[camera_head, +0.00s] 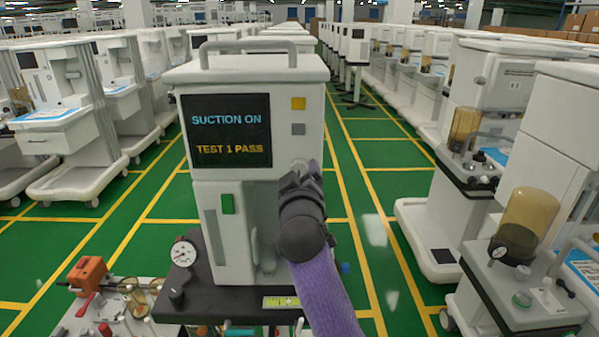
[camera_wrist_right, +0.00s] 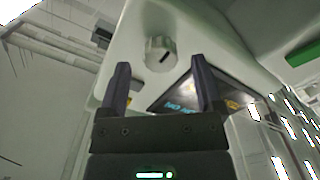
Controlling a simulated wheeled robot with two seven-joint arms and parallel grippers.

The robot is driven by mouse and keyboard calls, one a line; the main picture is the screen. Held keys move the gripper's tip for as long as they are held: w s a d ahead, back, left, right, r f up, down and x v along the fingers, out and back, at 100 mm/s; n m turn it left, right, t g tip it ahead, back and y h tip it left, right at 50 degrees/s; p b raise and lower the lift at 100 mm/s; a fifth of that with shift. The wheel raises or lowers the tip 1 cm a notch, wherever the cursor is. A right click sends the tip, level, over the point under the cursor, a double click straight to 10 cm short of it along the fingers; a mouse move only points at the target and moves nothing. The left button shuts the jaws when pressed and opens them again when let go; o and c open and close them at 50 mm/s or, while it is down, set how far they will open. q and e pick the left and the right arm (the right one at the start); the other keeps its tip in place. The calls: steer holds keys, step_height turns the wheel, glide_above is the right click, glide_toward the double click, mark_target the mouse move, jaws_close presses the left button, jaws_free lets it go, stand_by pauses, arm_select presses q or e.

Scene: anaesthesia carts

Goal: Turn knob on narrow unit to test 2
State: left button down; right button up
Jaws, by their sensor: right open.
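The narrow unit (camera_head: 257,75) is a white upright box with a top handle. Its dark screen (camera_head: 231,130) reads "SUCTION ON" in blue and "TEST 1 PASS" in yellow. My right gripper (camera_head: 301,172) is in front of the unit's right side, below the grey square, and mostly covers the knob there. In the right wrist view, the pale round knob (camera_wrist_right: 160,50) with a dark mark stands beyond the open fingers of my right gripper (camera_wrist_right: 161,72), apart from them. Nothing is between the fingers. My left gripper is out of view.
A yellow square (camera_head: 298,103), a grey square (camera_head: 298,129) and a green switch (camera_head: 227,204) are on the unit's front. A dark shelf (camera_head: 205,300) with a gauge (camera_head: 183,253) lies below. Cluttered equipment (camera_head: 100,300) is at lower left. Green floor aisles run on both sides.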

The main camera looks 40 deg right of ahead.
steer(key=shift+x, duration=1.3)
steer(key=shift+a, duration=0.1)
jaws_close()
